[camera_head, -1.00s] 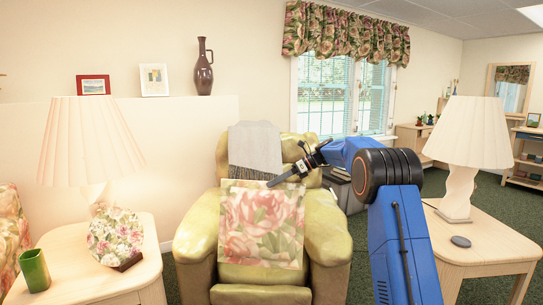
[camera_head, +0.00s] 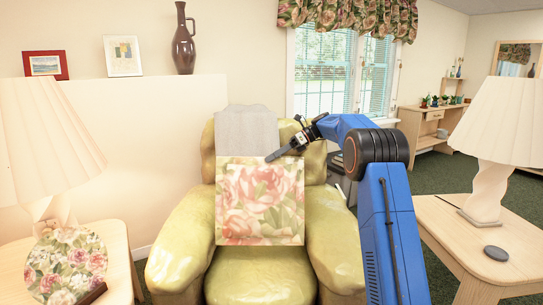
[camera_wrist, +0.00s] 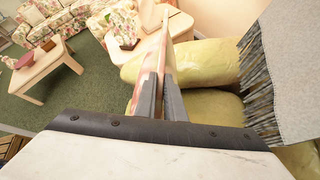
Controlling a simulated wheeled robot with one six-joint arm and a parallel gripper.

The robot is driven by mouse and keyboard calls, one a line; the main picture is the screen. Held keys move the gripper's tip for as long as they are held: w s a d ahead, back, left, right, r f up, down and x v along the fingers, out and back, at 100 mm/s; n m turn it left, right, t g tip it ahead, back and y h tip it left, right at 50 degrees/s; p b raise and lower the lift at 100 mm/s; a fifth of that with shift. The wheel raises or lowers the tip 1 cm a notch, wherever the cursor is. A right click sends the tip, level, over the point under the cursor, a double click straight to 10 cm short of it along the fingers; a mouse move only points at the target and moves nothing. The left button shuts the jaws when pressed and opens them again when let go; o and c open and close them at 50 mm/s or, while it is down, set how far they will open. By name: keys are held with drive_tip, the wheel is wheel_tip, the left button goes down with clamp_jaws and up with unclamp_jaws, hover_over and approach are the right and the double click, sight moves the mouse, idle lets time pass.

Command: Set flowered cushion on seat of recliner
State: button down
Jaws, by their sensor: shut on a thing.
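The flowered cushion (camera_head: 258,203) is a pale square with pink roses. It hangs upright in front of the recliner's backrest, above the seat, in the head view. My gripper (camera_head: 283,151) is shut on its top edge near the right corner. In the wrist view, the gripper's fingers (camera_wrist: 160,98) pinch the cushion (camera_wrist: 165,40), which shows edge-on. The recliner (camera_head: 187,237) is yellow-green, with rounded arms and a bare seat front (camera_head: 260,275). The cushion hides part of the backrest and the rear of the seat. I cannot tell whether its lower edge touches the seat.
A grey fringed throw (camera_head: 246,131) drapes over the backrest. A left side table (camera_head: 120,265) holds a lamp (camera_head: 45,130) and a floral plate (camera_head: 68,265). A right side table (camera_head: 445,225) holds a lamp (camera_head: 487,190) and a dark disc (camera_head: 496,253).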

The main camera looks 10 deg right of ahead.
drive_tip(key=shift+f, duration=3.65)
drive_tip(key=c, duration=1.8)
unclamp_jaws()
drive_tip(key=shift+o, duration=0.2)
drive_tip(key=shift+d, duration=0.15)
drive_tip(key=v, duration=1.7)
drive_tip(key=shift+s+r, duration=0.1)
